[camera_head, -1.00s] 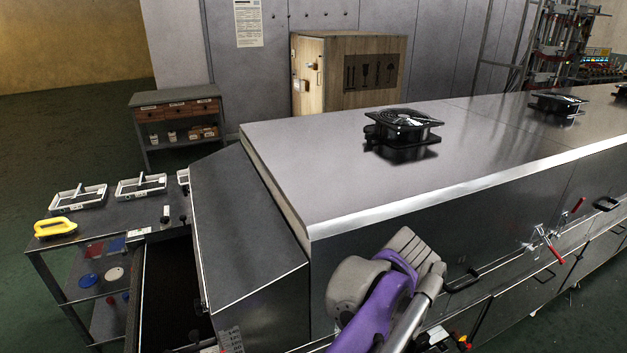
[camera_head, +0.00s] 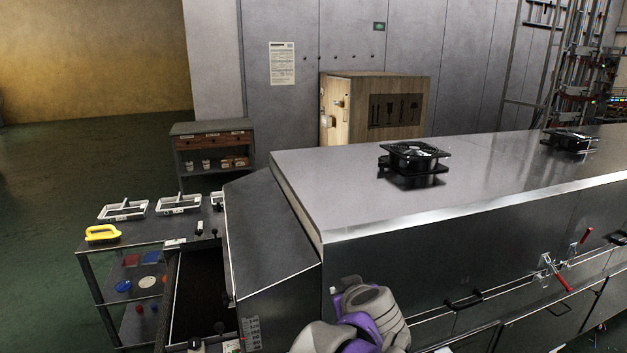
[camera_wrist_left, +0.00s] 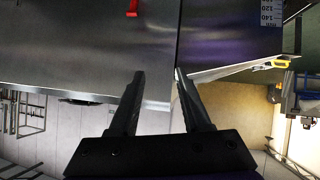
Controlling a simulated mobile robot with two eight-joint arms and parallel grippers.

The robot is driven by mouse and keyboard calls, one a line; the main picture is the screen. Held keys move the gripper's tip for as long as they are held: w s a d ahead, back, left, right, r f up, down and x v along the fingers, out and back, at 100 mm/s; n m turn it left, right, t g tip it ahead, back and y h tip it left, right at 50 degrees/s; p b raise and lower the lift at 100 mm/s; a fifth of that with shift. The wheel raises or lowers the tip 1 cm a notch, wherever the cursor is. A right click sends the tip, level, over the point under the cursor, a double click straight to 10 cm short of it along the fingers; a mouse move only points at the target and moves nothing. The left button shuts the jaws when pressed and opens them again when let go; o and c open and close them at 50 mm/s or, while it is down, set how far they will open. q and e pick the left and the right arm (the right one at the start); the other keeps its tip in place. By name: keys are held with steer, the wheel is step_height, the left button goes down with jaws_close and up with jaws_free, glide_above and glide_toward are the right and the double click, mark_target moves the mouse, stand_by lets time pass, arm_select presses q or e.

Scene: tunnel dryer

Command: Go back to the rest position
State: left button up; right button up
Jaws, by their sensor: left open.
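My left gripper (camera_wrist_left: 158,76) shows in the left wrist view with its two dark fingers apart and nothing between them. The grey metal dryer housing (camera_wrist_left: 85,45) fills the upper part of that view, seen upside down behind the fingers. In the head view, a purple and grey part of my arm shows at the bottom centre, in front of the dryer's side (camera_head: 440,255). Neither gripper's fingers show in the head view. My right gripper is not in view.
The dryer's top (camera_head: 340,180) carries black fans (camera_head: 413,157). A shelf table (camera_head: 90,244) with white frames (camera_head: 178,204) and a yellow-handled tool (camera_head: 102,233) stands at left. A wooden crate (camera_head: 345,108) and small cabinet (camera_head: 210,145) stand behind. Floor at far left is clear.

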arm_select(q)
steer(key=s+a+r+m+t+h+p, duration=0.1)
steer(key=s+a+r+m+t+h, duration=0.2)
steer(key=a+r+t+h, duration=0.25)
steer(key=s+a+f+g+y+p, duration=0.1)
steer(key=s+a+f+g+y, duration=0.1)
steer(key=s+a+f+g, duration=0.4)
steer(key=s+a+f+g+y, duration=0.2)
steer(key=s+a+f+g, duration=0.3)
steer(key=s+a+f, duration=0.7)
steer(key=s+f, duration=0.6)
steer(key=s, duration=0.1)
steer(key=shift+s+a+f+g+p, duration=0.15)
steer(key=shift+a+f+g+p, duration=0.1)
steer(key=shift+a+g+p, duration=0.15)
steer(key=shift+y, duration=0.25)
